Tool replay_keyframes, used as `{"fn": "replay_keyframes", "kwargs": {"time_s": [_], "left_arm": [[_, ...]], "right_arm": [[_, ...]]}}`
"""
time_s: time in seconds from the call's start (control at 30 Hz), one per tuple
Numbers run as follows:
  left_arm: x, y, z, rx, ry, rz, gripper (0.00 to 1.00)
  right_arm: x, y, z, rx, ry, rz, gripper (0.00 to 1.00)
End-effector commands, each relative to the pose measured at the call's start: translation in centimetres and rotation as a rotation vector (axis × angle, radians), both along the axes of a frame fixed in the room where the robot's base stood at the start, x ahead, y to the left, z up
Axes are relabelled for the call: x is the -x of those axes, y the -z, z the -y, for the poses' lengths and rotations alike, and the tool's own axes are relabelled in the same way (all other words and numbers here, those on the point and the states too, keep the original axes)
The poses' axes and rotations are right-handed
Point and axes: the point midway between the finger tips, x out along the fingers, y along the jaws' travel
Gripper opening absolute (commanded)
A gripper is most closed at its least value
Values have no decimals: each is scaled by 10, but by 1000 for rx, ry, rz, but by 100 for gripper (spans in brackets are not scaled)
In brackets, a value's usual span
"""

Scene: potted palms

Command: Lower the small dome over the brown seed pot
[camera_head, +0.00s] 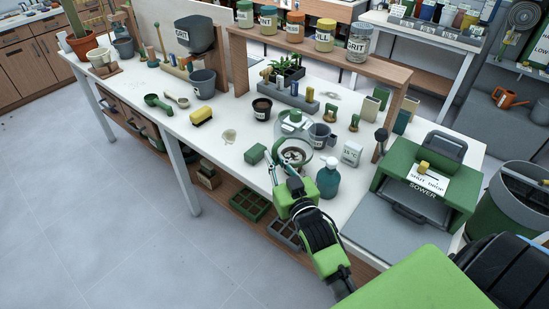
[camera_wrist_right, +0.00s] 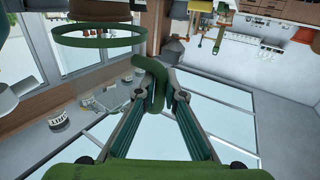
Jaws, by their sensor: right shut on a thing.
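In the right wrist view the fingers (camera_wrist_right: 161,88) close on the curved green handle (camera_wrist_right: 152,72), and the dome's green rim (camera_wrist_right: 98,42) is at the upper left. The dome is clear with a green top. A round pot with dark brown soil (camera_head: 293,155) shows at the dome's lower part; I cannot tell whether the rim is around it or above it. My left gripper is not in view.
A teal bottle (camera_head: 328,178) stands right of the gripper, and a grey cup (camera_head: 319,135) is close beside the dome. A black pot (camera_head: 262,108) stands behind. The green sower (camera_head: 428,180) is at the right.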

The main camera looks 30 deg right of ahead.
Motion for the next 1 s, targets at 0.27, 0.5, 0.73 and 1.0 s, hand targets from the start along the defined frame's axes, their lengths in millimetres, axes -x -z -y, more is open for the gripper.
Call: {"fn": "replay_keyframes", "kwargs": {"time_s": [0.27, 0.5, 0.73, 1.0], "left_arm": [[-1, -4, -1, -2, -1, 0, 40], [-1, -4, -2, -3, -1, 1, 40], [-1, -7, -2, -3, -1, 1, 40], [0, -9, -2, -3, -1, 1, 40]], "right_arm": [[0, -1, 0, 0, 0, 1, 0], [0, -1, 0, 0, 0, 1, 0], [0, -2, 0, 0, 0, 1, 0], [0, -1, 0, 0, 0, 1, 0]]}}
